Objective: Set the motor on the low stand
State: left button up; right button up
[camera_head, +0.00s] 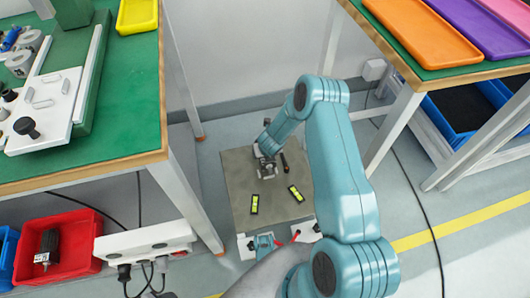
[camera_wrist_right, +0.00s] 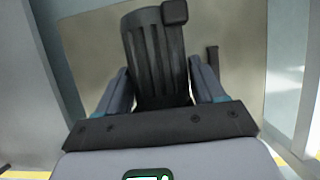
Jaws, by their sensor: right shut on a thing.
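The motor (camera_wrist_right: 150,58) is a dark grey, ribbed body with a small square box at its top corner. In the right wrist view it sits between the two fingers of my right gripper (camera_wrist_right: 160,80), which is shut on it. In the head view my right gripper (camera_head: 266,160) is low over the far part of the low stand (camera_head: 238,180), a beige flat top near the floor. Gripper and wrist largely hide the motor there. I cannot tell whether the motor touches the stand. My left gripper is out of view.
Two small yellow-black pieces (camera_head: 254,204) and a dark rod (camera_head: 286,162) lie on the stand. A green-topped bench (camera_head: 130,120) stands left, another (camera_head: 430,70) right. A red crate (camera_head: 85,235) holds a dark part. A cable (camera_head: 425,215) runs along the floor at right.

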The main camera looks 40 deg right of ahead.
jog(key=shift+w, duration=0.1)
dwell(0.3)
jog(key=shift+r+b, duration=0.1)
jog(key=shift+b, duration=0.3)
dwell(0.4)
jog(key=shift+f+b, duration=1)
jog(key=shift+b, duration=0.1)
jog(key=shift+f+b, duration=1.35)
jog(key=shift+b, duration=0.05)
jog(key=shift+f, duration=0.1)
jog(key=shift+f+b, duration=0.15)
jog(key=shift+b, duration=0.3)
